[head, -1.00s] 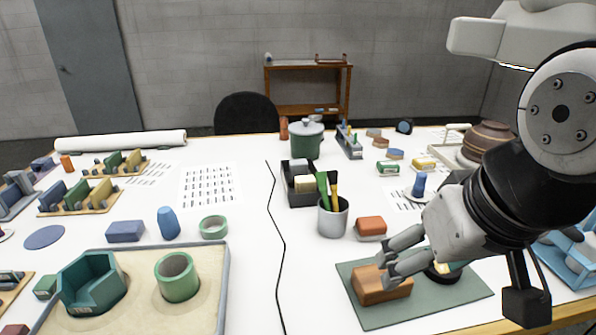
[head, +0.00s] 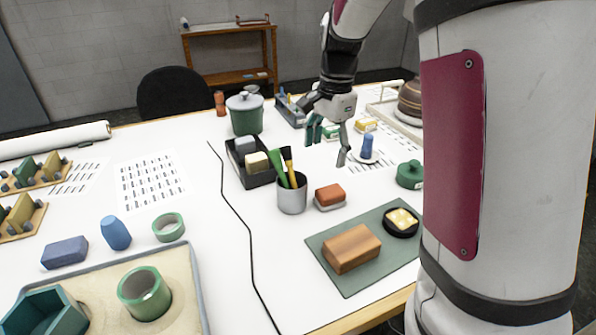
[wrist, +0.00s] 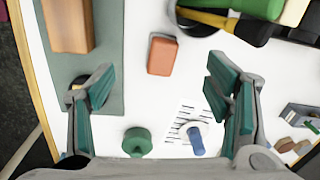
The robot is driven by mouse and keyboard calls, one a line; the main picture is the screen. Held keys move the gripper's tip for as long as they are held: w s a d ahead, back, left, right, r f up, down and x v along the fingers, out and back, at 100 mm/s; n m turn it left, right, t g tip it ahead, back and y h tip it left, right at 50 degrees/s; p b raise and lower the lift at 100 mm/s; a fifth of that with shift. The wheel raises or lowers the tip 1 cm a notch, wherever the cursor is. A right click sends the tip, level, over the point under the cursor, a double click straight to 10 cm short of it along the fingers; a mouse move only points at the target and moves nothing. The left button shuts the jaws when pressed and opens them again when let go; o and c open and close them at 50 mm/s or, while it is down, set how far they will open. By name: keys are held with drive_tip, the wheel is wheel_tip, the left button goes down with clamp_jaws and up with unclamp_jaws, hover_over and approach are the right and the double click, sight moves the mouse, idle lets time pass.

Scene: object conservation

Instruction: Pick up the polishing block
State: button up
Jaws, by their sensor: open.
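No block carries a readable label, so I cannot tell for certain which is the polishing block. A red-orange block (head: 329,195) with a pale grey underside lies on the white table beside a metal cup. It also shows in the wrist view (wrist: 162,56), top centre. A larger brown wooden block (head: 351,249) lies on a green mat (head: 345,287) at the front; the wrist view shows part of it (wrist: 68,25) at top left. My gripper (head: 328,146) is open and empty, above the table behind the red-orange block.
The metal cup (head: 292,196) holds green and yellow-handled tools. A black tray (head: 262,178) stands behind it. A blue peg (head: 367,146) on a white disc, a green lidded pot (head: 410,174) and a round black dish (head: 401,222) are nearby. A black cord (head: 236,213) crosses the table.

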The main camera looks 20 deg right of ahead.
sight(328, 191)
drive_tip(key=f, duration=0.4)
drive_tip(key=w+d+f+m, duration=0.1)
drive_tip(key=f, duration=0.2)
drive_tip(key=w+d+f+m+p, duration=0.1)
drive_tip(key=f, duration=0.3)
drive_tip(key=shift+w+d+f+g, duration=0.25)
drive_tip(key=shift+f+g, duration=0.05)
drive_tip(key=shift+s+f+p, duration=0.15)
drive_tip(key=shift+f+p, duration=0.55)
drive_tip(key=shift+f, duration=1.95)
drive_tip(key=c, duration=1.3)
